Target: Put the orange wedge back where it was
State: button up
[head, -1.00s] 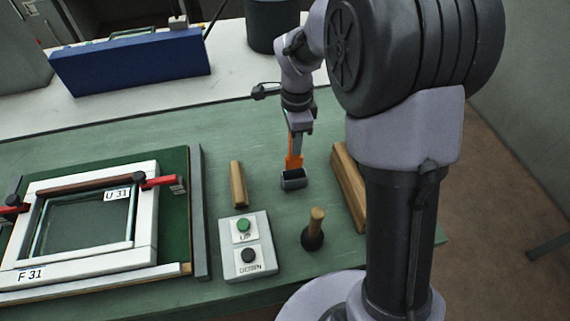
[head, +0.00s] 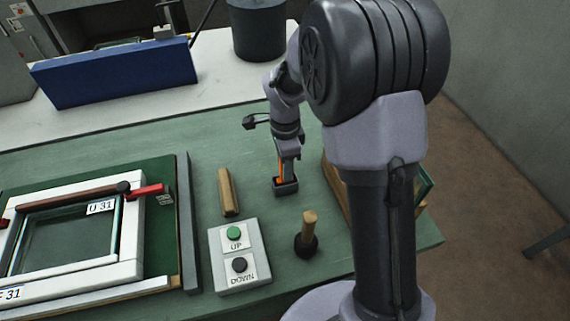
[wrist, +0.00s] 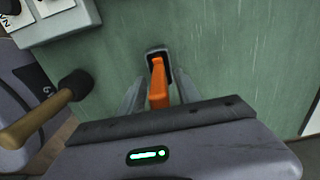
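The orange wedge (wrist: 158,88) stands in the small dark holder (head: 286,187) on the green table. In the wrist view its far end reaches into the holder's opening (wrist: 157,52). My gripper (wrist: 160,88) is low over the holder, with one finger on each side of the wedge. A narrow gap seems to show between the fingers and the wedge, so it looks open around it. In the head view, my gripper (head: 287,168) hides most of the wedge, and only a strip of orange shows.
A wooden-handled tool (head: 307,235) stands in front of the holder. A wooden block (head: 228,192) and the UP/DOWN button box (head: 239,256) lie to the left. A white frame (head: 128,240) is farther left. A wooden piece (head: 335,190) is close on the right.

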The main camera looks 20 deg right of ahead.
notch_tip(320, 180, up, 12)
jog(key=p, duration=0.4)
jog(key=shift+f, duration=0.1)
jog(key=s+a+r+n+t+y, duration=0.1)
jog(key=s+a+r+n+t, duration=0.15)
jog(key=s+r+n, duration=0.65)
jog(key=s+r+n+t, duration=0.1)
jog(key=s+n, duration=0.1)
jog(key=s, duration=0.4)
jog(key=s+a+r+n+t+y, duration=0.1)
jog(key=s+n+t, duration=0.1)
jog(key=s, duration=0.5)
jog(key=shift+s+a+r+n, duration=0.15)
jog(key=shift+a+r+n, duration=0.05)
jog(key=shift+r+n, duration=0.1)
jog(key=shift+f, duration=0.1)
